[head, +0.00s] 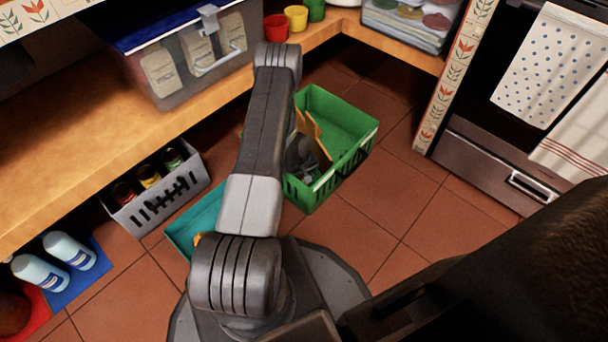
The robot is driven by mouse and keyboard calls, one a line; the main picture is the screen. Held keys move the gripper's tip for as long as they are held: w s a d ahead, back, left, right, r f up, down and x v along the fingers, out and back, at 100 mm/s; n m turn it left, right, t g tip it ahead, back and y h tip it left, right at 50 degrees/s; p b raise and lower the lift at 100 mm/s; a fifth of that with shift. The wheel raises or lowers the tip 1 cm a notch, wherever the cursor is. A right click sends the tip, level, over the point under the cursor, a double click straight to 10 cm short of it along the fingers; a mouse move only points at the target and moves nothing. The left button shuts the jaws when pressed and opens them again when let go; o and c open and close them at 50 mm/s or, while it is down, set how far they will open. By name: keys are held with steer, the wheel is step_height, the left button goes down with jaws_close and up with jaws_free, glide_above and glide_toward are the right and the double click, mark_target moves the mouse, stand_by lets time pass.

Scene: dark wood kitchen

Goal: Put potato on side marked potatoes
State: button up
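A green crate (352,118) stands on the tiled floor right of my arm. A tan divider (318,140) splits it into two sides. The far right side looks empty; the near left side is largely hidden by my arm. No potatoes marking is readable. My gripper (302,157) shows only in part as dark grey pieces at the near left side of the crate, beside the divider. Its fingers and anything between them cannot be made out. No potato can be identified for sure. A teal tray (188,228) lies left of my arm, with a small orange thing (198,239) at its edge.
A grey basket (160,208) with several jars stands by the wooden shelf (90,150). Two white-blue bottles (70,250) and a brown round thing (12,312) are at lower left. An oven (500,160) stands at right. Floor right of the crate is clear.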

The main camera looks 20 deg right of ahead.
mark_target(301, 179)
step_height(301, 179, up, 12)
steer(key=s+a+p, duration=0.1)
steer(key=p, duration=0.3)
steer(key=shift+a, duration=0.4)
